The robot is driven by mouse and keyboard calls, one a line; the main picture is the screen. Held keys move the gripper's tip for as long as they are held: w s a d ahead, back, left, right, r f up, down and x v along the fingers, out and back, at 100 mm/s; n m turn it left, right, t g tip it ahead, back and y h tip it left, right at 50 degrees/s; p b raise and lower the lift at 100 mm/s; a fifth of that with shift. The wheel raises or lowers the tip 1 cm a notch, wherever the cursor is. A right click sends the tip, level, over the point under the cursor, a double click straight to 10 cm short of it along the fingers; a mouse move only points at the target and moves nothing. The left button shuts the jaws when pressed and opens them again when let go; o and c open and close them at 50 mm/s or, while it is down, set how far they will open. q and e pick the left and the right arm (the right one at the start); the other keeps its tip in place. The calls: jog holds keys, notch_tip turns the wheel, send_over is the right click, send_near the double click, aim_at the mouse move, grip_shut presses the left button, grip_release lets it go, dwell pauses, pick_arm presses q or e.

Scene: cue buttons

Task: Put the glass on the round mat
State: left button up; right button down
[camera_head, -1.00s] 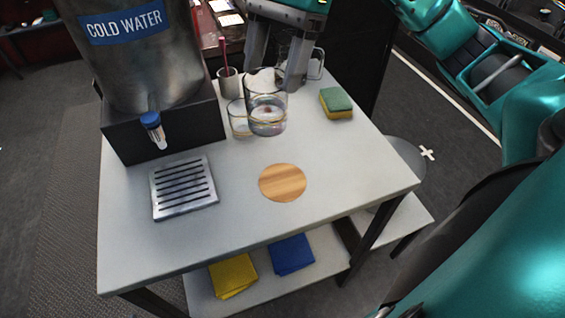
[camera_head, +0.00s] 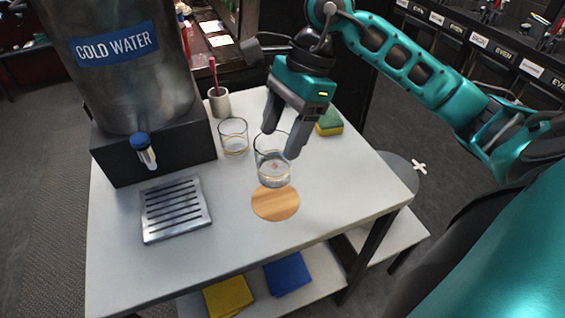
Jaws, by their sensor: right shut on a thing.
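A clear glass (camera_head: 270,172) with some liquid low inside is held roughly upright by my right gripper (camera_head: 282,142). The gripper is shut on its upper part, with a finger at either side of the rim. The round wooden mat (camera_head: 276,206) lies on the white table just in front of the glass. The glass's base overlaps the mat's back edge in the picture; I cannot tell whether it touches anything below. A second clear glass (camera_head: 233,137) stands on the table to the left. My left gripper is not in view.
A cold water dispenser (camera_head: 120,75) with a blue tap stands at the left, behind a metal drip tray (camera_head: 176,209). A grey cup (camera_head: 219,103) and a sponge (camera_head: 329,124) are at the back. The table (camera_head: 340,200) is clear right of the mat.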

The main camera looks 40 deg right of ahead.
aim_at(283, 162)
notch_tip(283, 162, down, 8)
jog(key=shift+r, duration=0.15)
dwell(0.3)
jog(key=shift+b, duration=0.35)
jog(key=shift+c, duration=0.8)
grip_release()
jog(key=shift+r+p, duration=0.2)
jog(key=shift+p, duration=0.1)
jog(key=v, duration=1.1)
jog(key=shift+d+r, duration=0.25)
jog(key=shift+r, duration=0.05)
